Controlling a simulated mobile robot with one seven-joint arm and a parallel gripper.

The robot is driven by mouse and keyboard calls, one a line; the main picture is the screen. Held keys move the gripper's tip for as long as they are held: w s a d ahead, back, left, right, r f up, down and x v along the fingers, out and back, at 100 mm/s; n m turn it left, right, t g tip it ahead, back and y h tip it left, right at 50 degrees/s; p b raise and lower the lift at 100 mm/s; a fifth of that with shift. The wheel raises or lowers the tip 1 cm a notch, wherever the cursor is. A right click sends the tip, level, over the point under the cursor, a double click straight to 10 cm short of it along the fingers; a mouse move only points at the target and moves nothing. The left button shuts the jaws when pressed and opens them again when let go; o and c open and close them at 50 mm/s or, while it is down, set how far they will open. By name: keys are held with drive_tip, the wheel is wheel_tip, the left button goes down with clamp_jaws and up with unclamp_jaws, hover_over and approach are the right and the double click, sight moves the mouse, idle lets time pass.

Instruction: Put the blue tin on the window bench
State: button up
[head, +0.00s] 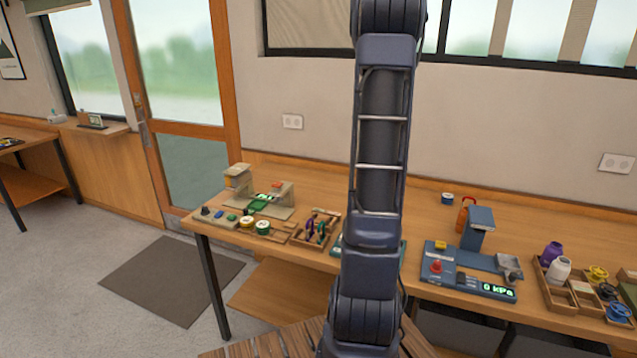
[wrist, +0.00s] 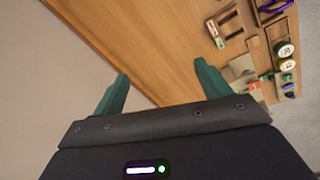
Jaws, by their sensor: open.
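A small blue round tin with a pale top or label (head: 447,198) stands near the back of the long wooden workbench (head: 330,178), left of an orange bottle. It is small in the head view, and I cannot make it out in the wrist view. My gripper (wrist: 161,87) is open, with nothing between its green fingers, above bare wood of a bench top. The gripper is not visible in the head view. A wooden bench (head: 15,140) stands below the window at the far left. I cannot tell for sure whether it is the window bench.
A yellow tin (head: 247,222) and a green tin (head: 263,227) sit at the workbench's left end near a tray (head: 318,232). A blue gauge device (head: 470,270) and a compartment tray with bottles (head: 570,292) stand at right. A mat (head: 172,278) lies on open floor.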

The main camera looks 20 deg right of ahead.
drive_tip(key=s+a+r+m+t, duration=0.1)
drive_tip(key=s+a, duration=0.3)
drive_tip(key=a, duration=0.3)
drive_tip(key=s+a+r, duration=0.1)
drive_tip(key=s+a, duration=0.4)
drive_tip(key=a, duration=0.2)
drive_tip(key=s+a+r+m+t, duration=0.15)
drive_tip(key=s+a, duration=0.25)
drive_tip(key=a, duration=0.4)
drive_tip(key=s+a+f+y, duration=0.1)
drive_tip(key=s+a+f, duration=0.2)
drive_tip(key=s+a, duration=0.3)
drive_tip(key=s+a+f+m, duration=0.1)
drive_tip(key=s+a+f, duration=0.3)
drive_tip(key=s, duration=0.7)
drive_tip(key=shift+s+a+t+y, duration=0.4)
drive_tip(key=shift+a+t, duration=0.05)
drive_tip(key=shift+a, duration=0.65)
